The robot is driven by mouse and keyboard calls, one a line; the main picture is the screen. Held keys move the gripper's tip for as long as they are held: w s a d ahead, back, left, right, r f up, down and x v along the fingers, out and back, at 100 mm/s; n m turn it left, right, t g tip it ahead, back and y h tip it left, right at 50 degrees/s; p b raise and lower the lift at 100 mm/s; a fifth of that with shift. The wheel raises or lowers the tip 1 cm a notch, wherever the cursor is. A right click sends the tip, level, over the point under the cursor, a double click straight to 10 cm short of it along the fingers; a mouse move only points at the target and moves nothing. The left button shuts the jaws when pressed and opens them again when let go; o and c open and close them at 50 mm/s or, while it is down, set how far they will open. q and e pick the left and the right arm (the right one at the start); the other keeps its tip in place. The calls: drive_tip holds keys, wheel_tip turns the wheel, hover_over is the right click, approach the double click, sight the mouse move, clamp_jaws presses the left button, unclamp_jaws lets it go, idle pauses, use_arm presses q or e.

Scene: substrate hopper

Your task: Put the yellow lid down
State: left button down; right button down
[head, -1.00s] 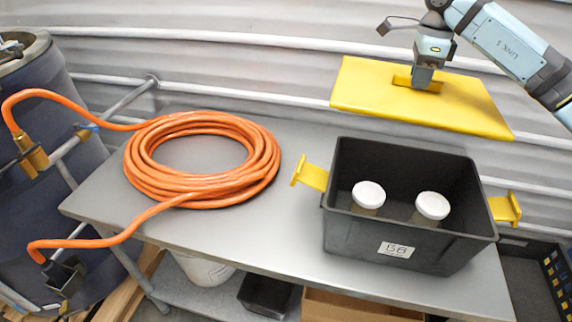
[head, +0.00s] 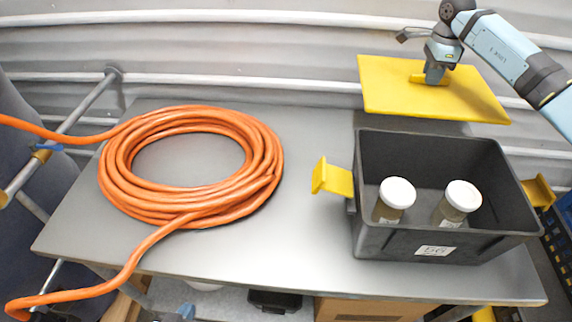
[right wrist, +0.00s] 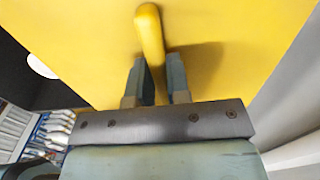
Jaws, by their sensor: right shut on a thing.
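The yellow lid (head: 385,92) is a flat rectangular panel at the back right in the head view, behind and above the black crate (head: 372,243). My right gripper (head: 432,79) is shut on the bar handle in the middle of its top. In the right wrist view the lid (right wrist: 75,35) fills most of the picture, and its handle (right wrist: 149,35) reaches between the fingers (right wrist: 154,82). A dark shadow lies on the table below the lid, and I see a gap between them. The crate is open on top. My left gripper is not in view.
Two white-capped jars (head: 396,191) (head: 461,196) stand in the crate. Yellow latches (head: 333,178) (head: 538,190) stick out at its sides. A coiled orange hose (head: 120,170) covers the left of the grey table (head: 300,240). A strip between hose and crate is clear. A ribbed wall rises behind.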

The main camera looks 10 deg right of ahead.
use_arm(q)
drive_tip(key=shift+w+a, duration=0.15)
drive_tip(key=shift+w, duration=0.2)
use_arm(e)
drive_tip(key=shift+w+d+f, duration=0.1)
drive_tip(key=shift+d+f, duration=0.15)
drive_tip(key=shift+f, duration=0.1)
